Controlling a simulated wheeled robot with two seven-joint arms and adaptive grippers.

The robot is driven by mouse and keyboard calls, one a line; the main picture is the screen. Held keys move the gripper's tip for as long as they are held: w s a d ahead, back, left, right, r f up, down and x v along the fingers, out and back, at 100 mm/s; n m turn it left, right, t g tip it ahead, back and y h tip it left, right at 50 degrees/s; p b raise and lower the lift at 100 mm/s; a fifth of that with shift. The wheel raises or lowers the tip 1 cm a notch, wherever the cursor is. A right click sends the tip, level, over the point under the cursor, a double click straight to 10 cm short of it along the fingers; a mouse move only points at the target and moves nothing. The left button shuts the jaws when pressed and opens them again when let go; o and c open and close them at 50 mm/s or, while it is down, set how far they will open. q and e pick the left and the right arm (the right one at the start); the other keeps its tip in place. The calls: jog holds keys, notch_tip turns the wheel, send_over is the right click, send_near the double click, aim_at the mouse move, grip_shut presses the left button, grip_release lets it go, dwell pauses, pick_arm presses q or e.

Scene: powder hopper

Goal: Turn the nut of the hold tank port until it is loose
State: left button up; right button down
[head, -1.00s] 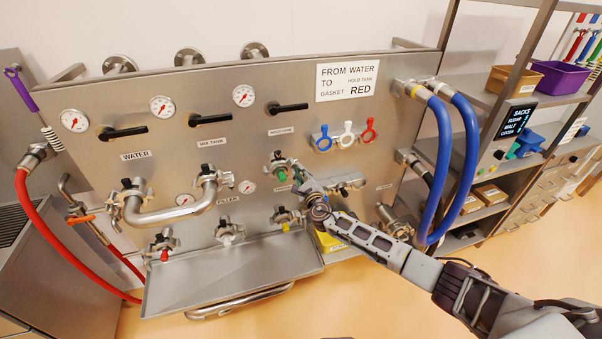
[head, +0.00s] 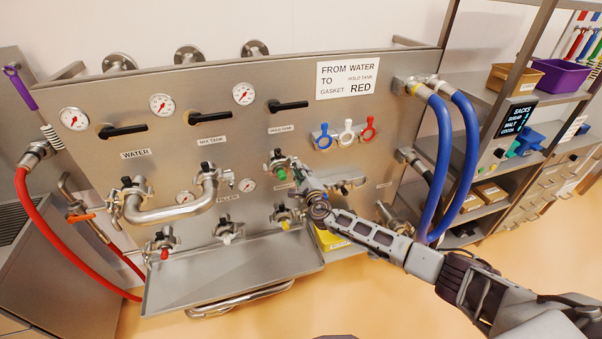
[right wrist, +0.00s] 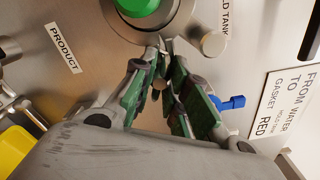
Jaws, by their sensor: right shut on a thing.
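The hold tank port (head: 277,166) is a steel clamp fitting with a green cap, in the middle of the panel under the hold tank label. Its green cap (right wrist: 138,6) shows at the top of the right wrist view. My right gripper (head: 294,169) reaches it from the lower right. In the right wrist view its green-padded fingers (right wrist: 160,62) come together at the clamp's edge beside the cap. They are shut on the nut, which the fingertips mostly hide. Whether the nut is loose cannot be seen. My left gripper is not in view.
A steel U-shaped pipe (head: 168,214) joins two ports to the left. Below are capped ports and a drip tray (head: 235,272). Blue, white and red clips (head: 347,134) hang to the right, near a sign (head: 347,80). Blue hoses (head: 443,150) hang further right.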

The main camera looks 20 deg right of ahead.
jog(key=shift+f+n, duration=0.1)
jog(key=shift+n, duration=2.7)
jog(key=c, duration=1.6)
grip_release()
jog(key=shift+o, duration=0.2)
jog(key=shift+s, duration=0.1)
jog(key=s, duration=0.9)
jog(key=shift+d, duration=0.15)
jog(key=shift+w, duration=0.1)
